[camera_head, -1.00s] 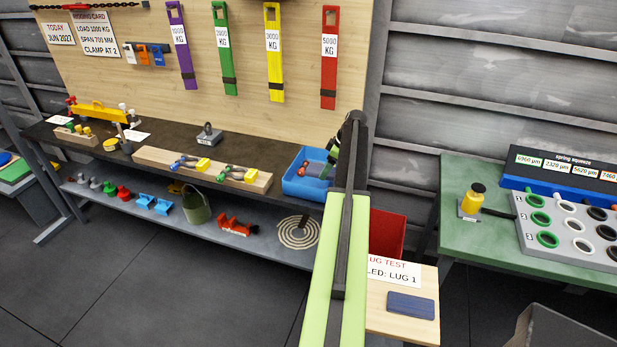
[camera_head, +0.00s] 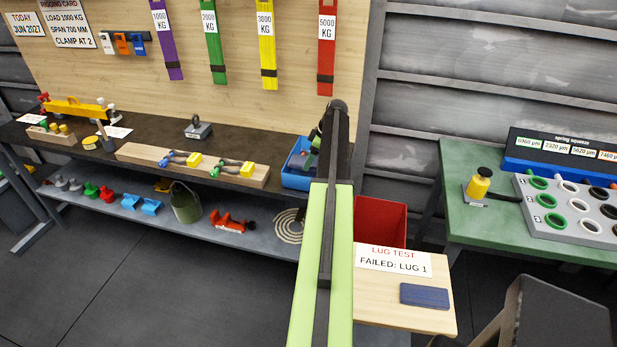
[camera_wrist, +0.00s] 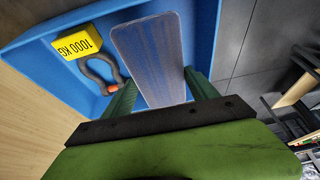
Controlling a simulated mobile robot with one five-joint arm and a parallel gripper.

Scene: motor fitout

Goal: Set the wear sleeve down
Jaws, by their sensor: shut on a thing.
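The wear sleeve (camera_wrist: 150,50), a flat blue-grey piece with rounded corners, is between the green fingers of my gripper (camera_wrist: 160,92) in the wrist view. My gripper is shut on it. The sleeve is over the blue tray (camera_wrist: 205,20); I cannot tell whether it touches the tray floor. In the head view, the blue tray (camera_head: 296,180) is at the right end of the dark bench, and my arm hides much of my gripper and the sleeve. A dark shackle (camera_wrist: 92,72) and a yellow 1000 KG tag (camera_wrist: 77,42) lie in the tray, left of the sleeve.
A red bin (camera_head: 380,222) stands right of my arm. A small wooden table (camera_head: 390,312) in front of it bears a lug test card (camera_head: 393,259) and a dark blue pad (camera_head: 424,296). A wooden block (camera_head: 135,155) with shackles is left of the tray. Floor at left is clear.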

